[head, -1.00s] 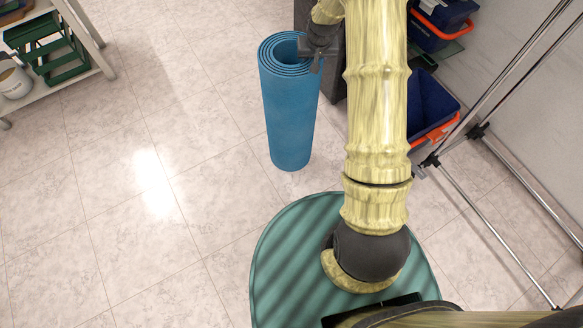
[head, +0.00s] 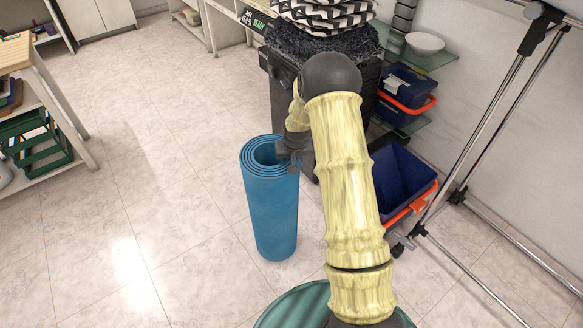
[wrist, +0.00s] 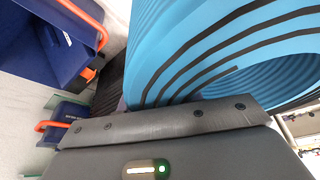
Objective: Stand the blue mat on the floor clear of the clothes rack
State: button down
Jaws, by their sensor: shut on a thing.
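The blue mat (head: 270,210) is rolled up and stands upright on the tiled floor, or very near it, in the head view; I cannot tell whether its bottom edge touches. My gripper (head: 291,150) is at the mat's top rim, on its right side, shut on the rolled layers. In the wrist view the mat's spiral top (wrist: 215,50) fills the upper right, close against the gripper. The clothes rack (head: 490,130) is a metal frame at the right of the head view, well apart from the mat.
A dark cabinet (head: 285,110) with folded patterned textiles (head: 320,15) stands behind the mat. Blue bins with orange rims (head: 402,180) lie between cabinet and rack. A shelf with green crates (head: 35,140) is at the left. The floor (head: 150,170) left of the mat is clear.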

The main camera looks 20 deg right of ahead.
jog(key=shift+r, duration=0.1)
jog(key=shift+w+f+b, duration=0.1)
jog(key=shift+f+b, duration=0.3)
jog(key=shift+f, duration=1.5)
jog(key=c, duration=0.9)
grip_release()
jog(key=p+v, duration=0.2)
jog(key=v, duration=0.9)
jog(key=shift+s+r, duration=0.3)
jog(key=shift+r, duration=0.15)
